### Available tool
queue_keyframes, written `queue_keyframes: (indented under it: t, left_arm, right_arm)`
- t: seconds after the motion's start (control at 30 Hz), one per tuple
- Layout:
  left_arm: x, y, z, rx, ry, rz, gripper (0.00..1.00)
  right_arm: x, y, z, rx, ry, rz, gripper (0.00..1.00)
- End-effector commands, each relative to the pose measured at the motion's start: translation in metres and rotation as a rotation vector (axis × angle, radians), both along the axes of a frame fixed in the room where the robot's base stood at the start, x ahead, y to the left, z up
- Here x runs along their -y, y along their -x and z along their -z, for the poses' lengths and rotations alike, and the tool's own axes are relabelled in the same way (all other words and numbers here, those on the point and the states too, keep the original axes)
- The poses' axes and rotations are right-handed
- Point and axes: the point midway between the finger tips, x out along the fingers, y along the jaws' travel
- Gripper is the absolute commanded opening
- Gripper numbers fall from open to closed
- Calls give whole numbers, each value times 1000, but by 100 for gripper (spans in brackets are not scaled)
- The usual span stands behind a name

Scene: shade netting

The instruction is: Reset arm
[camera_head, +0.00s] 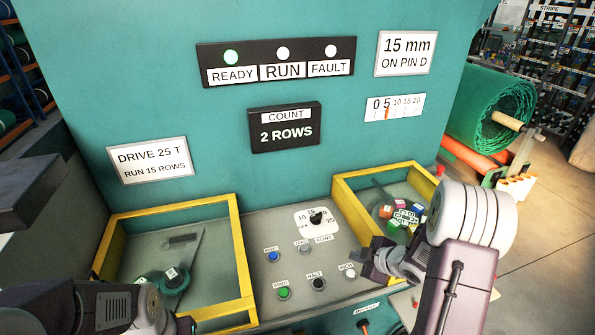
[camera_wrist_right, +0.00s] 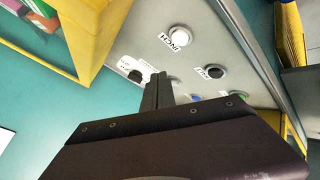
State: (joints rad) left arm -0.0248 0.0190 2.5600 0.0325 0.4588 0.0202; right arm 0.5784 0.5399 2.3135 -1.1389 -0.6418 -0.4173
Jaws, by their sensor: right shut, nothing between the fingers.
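My right gripper (camera_head: 372,268) is shut and empty, just right of the white INCH button (camera_head: 347,270) on the grey control panel (camera_head: 255,228). In the right wrist view its closed fingers (camera_wrist_right: 158,92) point over the panel, with the INCH button (camera_wrist_right: 180,37) and the black HALT button (camera_wrist_right: 211,72) beyond. I cannot tell whether the fingertips touch the panel. My left arm (camera_head: 100,308) shows at the bottom left, but its gripper is not visible.
Yellow-rimmed bins flank the panel: the left bin (camera_head: 240,260) and the right bin (camera_head: 345,205), which holds coloured blocks (camera_head: 400,212). A black knob (camera_head: 318,217) and a green START button (camera_head: 284,293) are on the panel.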

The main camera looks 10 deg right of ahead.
Motion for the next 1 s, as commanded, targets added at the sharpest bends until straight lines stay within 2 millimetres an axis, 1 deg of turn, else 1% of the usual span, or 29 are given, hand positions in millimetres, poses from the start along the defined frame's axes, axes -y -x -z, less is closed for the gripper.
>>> queue_keyframes:
  t: [0.07,0.13,0.17,0.2,0.23,0.27,0.3,0.33,0.37,0.43,0.47,0.5,0.6,0.7,0.8,1.0]
  left_arm:
    - [0,0,0,0,0,0,0]
    - [0,0,0,0,0,0,0]
    - [0,0,0,0,0,0,0]
    - [0,0,0,0,0,0,0]
    - [0,0,0,0,0,0,0]
    - [0,0,0,0,0,0,0]
    - [0,0,0,0,0,0,0]
    - [0,0,0,0,0,0,0]
    - [0,0,0,0,0,0,0]
    - [0,0,0,0,0,0,0]
    - [0,0,0,0,0,0,0]
    - [0,0,0,0,0,0,0]
    - [0,0,0,0,0,0,0]
    - [0,0,0,0,0,0,0]
    - [0,0,0,0,0,0,0]
    - [0,0,0,0,0,0,0]
  right_arm:
    - [-12,-4,-3,6,4,-32,0]
    - [-34,-14,-18,39,23,-93,0]
    - [-48,-18,-27,57,31,-126,0]
    - [-68,-24,-42,88,39,-165,0]
    - [-84,-28,-55,111,45,-175,0]
    - [-99,-30,-67,118,50,-159,0]
    - [-109,-27,-78,98,45,-90,0]
    - [-112,-21,-81,69,33,-23,0]
    - [-113,-13,-81,29,17,51,0]
    - [-112,16,-76,-90,-46,247,0]
    - [-111,32,-70,-156,-78,339,0]
    - [-110,58,-61,-253,-125,465,0]
    - [-106,117,-37,-485,-223,748,0]
    - [-111,157,-24,-649,-272,918,0]
    - [-114,175,-22,-724,-283,994,0]
    - [-113,176,-21,-728,-286,1007,0]
